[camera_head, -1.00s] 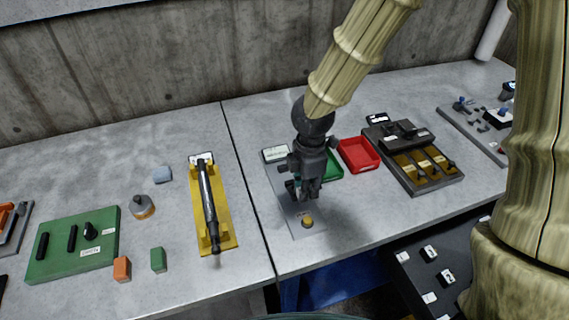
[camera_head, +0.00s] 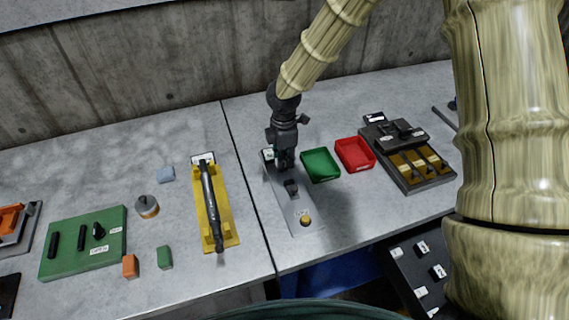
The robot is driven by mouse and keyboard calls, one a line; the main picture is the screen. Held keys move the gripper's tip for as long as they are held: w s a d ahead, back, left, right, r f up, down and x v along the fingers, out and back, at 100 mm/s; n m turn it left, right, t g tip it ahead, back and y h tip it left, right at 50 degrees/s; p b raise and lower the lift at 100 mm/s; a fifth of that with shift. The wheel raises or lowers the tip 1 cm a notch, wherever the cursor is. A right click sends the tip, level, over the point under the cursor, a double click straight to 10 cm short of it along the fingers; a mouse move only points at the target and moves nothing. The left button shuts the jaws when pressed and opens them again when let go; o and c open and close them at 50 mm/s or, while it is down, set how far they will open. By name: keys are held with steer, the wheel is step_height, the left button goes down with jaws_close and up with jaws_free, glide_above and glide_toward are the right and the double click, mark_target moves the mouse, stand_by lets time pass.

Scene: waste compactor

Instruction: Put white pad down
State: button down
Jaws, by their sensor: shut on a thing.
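My gripper (camera_head: 284,164) points down over the far end of a narrow grey plate (camera_head: 280,207). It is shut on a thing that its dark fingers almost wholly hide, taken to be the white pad. I cannot make out the pad's outline or whether it touches the plate. A white label (camera_head: 267,154) on the plate's far end shows just left of the fingers. A dark block (camera_head: 291,187) stands on the plate in front of my gripper, and a yellow button (camera_head: 305,220) is at its near end.
A green tray (camera_head: 320,165) and a red tray (camera_head: 355,153) lie close to the right. A black rack with yellow slots (camera_head: 411,160) is beyond them. A yellow stand with a dark rod (camera_head: 212,205) is to the left. Bare table lies near the plate's right side.

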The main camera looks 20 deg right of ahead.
step_height(320, 180, down, 3)
steer(key=shift+r+p, duration=0.15)
steer(key=shift+p, duration=0.35)
steer(key=shift+s, duration=0.1)
steer(key=shift+f, duration=0.75)
steer(key=c, duration=1.3)
jaws_free()
steer(key=shift+r, duration=0.75)
step_height(320, 180, up, 12)
steer(key=b, duration=0.2)
steer(key=shift+f+b, duration=0.15)
steer(key=shift+b, duration=0.2)
